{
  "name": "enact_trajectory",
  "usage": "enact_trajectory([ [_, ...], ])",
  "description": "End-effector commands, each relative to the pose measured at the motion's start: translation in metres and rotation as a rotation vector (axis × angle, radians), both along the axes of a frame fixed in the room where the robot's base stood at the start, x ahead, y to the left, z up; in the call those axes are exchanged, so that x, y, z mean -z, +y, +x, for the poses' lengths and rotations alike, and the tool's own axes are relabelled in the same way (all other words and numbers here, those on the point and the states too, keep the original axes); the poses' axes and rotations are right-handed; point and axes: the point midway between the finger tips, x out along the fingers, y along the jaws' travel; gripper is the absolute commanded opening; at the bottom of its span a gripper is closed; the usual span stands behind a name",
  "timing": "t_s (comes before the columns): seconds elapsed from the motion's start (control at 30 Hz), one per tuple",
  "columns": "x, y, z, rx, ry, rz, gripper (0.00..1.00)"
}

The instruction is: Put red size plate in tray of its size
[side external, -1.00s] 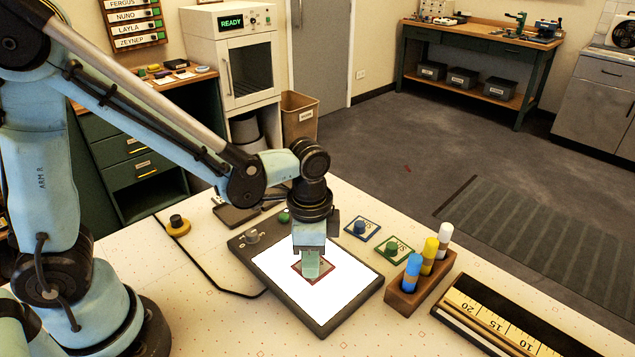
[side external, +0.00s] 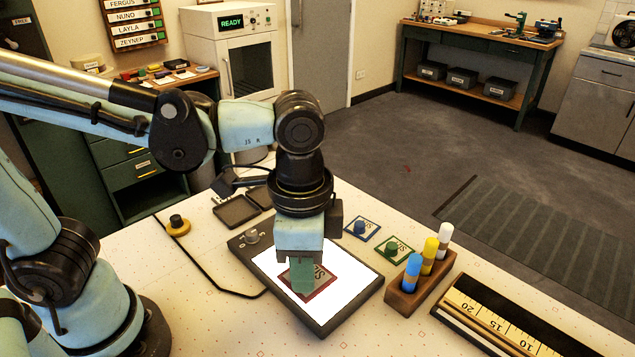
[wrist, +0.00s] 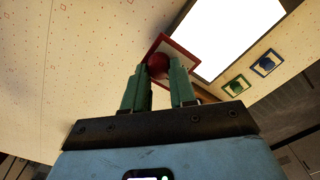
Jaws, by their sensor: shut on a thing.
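The red size plate (side external: 322,281), a red-rimmed square with a printed size, hangs from my gripper (side external: 302,284) above the lit white pad (side external: 345,292). In the wrist view its red knob (wrist: 158,66) sits between the fingertips of my gripper (wrist: 160,74), and the plate's red edge (wrist: 180,48) shows behind it. Two dark shallow trays (side external: 237,211) lie at the pad's far left; the arm partly hides the farther one (side external: 260,197). I cannot read any size on the trays.
A blue plate (side external: 372,233) and a green plate (side external: 405,254) lie right of the pad. A wooden marker holder (side external: 420,284) and a ruler box (side external: 500,318) stand farther right. A yellow-based knob (side external: 178,227) with a black cable is at left.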

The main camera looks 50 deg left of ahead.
Motion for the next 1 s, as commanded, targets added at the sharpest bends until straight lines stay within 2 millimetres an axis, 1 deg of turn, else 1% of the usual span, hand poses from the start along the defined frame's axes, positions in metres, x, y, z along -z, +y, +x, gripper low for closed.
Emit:
enact_trajectory([
  [0.07, -0.004, -0.004, -0.004, 0.002, 0.000, 0.000, 0.00],
  [0.17, -0.006, -0.003, -0.002, -0.003, 0.000, 0.000, 0.00],
  [0.27, -0.008, 0.006, 0.013, -0.009, 0.000, 0.000, 0.00],
  [0.37, -0.008, 0.023, 0.036, -0.013, 0.000, 0.000, 0.00],
  [0.47, -0.007, 0.049, 0.063, -0.015, 0.000, 0.000, 0.00],
  [0.5, -0.006, 0.060, 0.073, -0.015, -0.001, -0.001, 0.00],
  [0.57, -0.005, 0.079, 0.087, -0.015, 0.000, -0.001, 0.00],
  [0.7, -0.001, 0.124, 0.114, -0.014, 0.000, -0.001, 0.00],
  [0.8, 0.002, 0.155, 0.127, -0.012, 0.000, -0.001, 0.00],
  [0.9, 0.004, 0.179, 0.136, -0.009, -0.001, -0.002, 0.00],
  [1.0, 0.006, 0.196, 0.140, -0.005, -0.001, -0.002, 0.00],
])
